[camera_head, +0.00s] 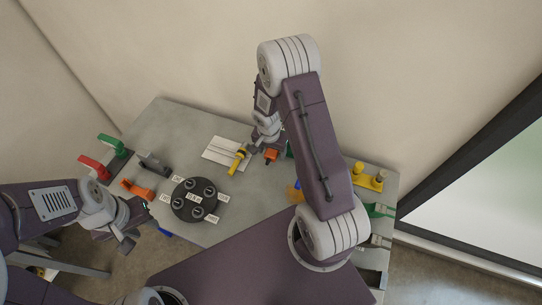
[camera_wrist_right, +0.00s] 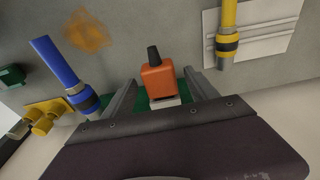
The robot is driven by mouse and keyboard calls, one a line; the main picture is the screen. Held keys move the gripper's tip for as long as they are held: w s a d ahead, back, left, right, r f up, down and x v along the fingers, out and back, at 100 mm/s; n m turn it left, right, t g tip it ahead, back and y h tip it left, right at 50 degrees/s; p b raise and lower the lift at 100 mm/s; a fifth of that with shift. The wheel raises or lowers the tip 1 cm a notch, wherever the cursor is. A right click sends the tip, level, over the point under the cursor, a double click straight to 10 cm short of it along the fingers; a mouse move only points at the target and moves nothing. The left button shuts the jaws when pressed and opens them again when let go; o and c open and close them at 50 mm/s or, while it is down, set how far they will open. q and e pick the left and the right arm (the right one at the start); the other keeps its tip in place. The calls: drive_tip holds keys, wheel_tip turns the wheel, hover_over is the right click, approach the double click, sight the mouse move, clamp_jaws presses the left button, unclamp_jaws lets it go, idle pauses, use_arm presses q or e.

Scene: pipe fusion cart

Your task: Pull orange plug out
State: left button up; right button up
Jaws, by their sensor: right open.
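The orange plug (camera_wrist_right: 157,78) with a black tip shows in the right wrist view, between the fingers of my right gripper (camera_wrist_right: 159,88). The fingers are open on both sides of it, with a gap at each side. In the head view the orange plug (camera_head: 271,155) is a small block beside my right gripper (camera_head: 262,142) at the back of the table. What the plug sits in is partly hidden by the gripper. My left gripper (camera_head: 135,222) is near the table's front left edge, away from the plug; its finger gap is unclear.
A black round holder (camera_head: 195,200) is on the grey table (camera_head: 165,123). Red (camera_head: 95,168) and green (camera_head: 112,145) handles are at left. Yellow fittings (camera_head: 369,177) are at right.

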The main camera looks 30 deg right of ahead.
sight(268, 159)
drive_tip(key=shift+d, duration=0.1)
drive_tip(key=shift+w, duration=0.15)
drive_tip(key=c, duration=0.4)
clamp_jaws()
drive_tip(key=shift+f+b, duration=0.2)
drive_tip(key=shift+b, duration=0.2)
drive_tip(key=shift+s+a+r+b, duration=0.1)
drive_tip(key=shift+s+a+b, duration=0.55)
drive_tip(key=shift+a, duration=0.1)
drive_tip(key=shift+s+a+b, duration=0.45)
drive_tip(key=shift+a+b, duration=0.1)
drive_tip(key=shift+b, duration=0.2)
drive_tip(key=shift+s+a+r+b, duration=0.1)
drive_tip(key=shift+s+a+b, duration=0.8)
drive_tip(key=shift+a+b, duration=0.1)
